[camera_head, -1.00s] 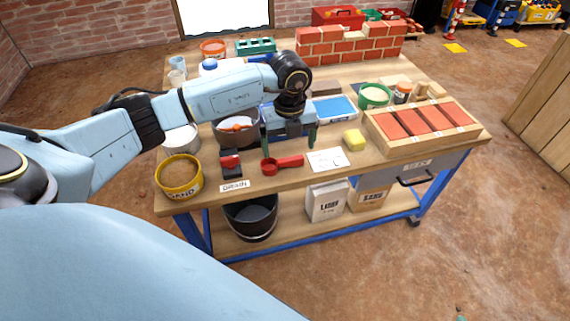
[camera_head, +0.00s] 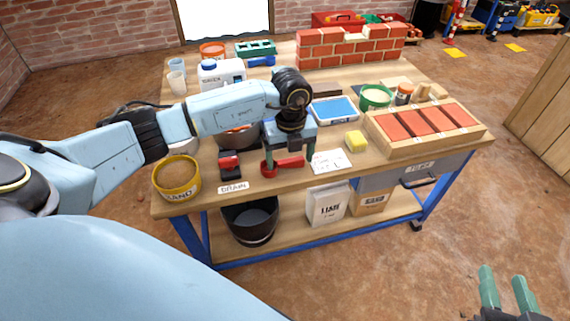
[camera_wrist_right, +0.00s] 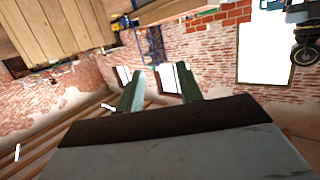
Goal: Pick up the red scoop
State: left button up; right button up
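The red scoop (camera_head: 290,162) lies on the workbench near its front edge in the head view, its bowl to the left and its handle to the right. My left gripper (camera_head: 289,161) points down over it, fingers apart, one near the bowl and the other beyond the handle's right end. Whether the fingers touch the scoop cannot be told. My right gripper (camera_head: 506,282) shows at the lower right of the head view, away from the bench. It is open and empty, and its green fingers also show in the right wrist view (camera_wrist_right: 156,90).
A sand tub (camera_head: 177,190), a red and black block (camera_head: 230,167) and a paper card (camera_head: 330,161) lie near the scoop. A yellow sponge (camera_head: 356,141), a brick tray (camera_head: 395,146) and a blue tray (camera_head: 334,111) stand to the right. A brick wall (camera_head: 350,47) stands behind.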

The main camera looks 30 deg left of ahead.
aim_at(290, 159)
pick_arm(q)
jog(key=c, duration=0.7)
jog(key=shift+r, duration=0.15)
pick_arm(e)
jog(key=shift+f, duration=0.1)
pick_arm(q)
jog(key=shift+r, duration=0.1)
notch_tip(290, 159, up, 4)
jog(key=shift+r+p, duration=0.2)
jog(key=shift+p, duration=0.9)
jog(key=shift+r+p, duration=0.95)
jog(key=shift+r, duration=1.65)
pick_arm(e)
jog(key=s+d+f+g+h, duration=0.3)
jog(key=s+d+f+g, duration=0.3)
jog(key=s+f+g, duration=0.4)
jog(key=shift+s+f+m+g, duration=0.35)
jog(key=shift+s+m+g, duration=0.05)
jog(key=shift+s, duration=0.65)
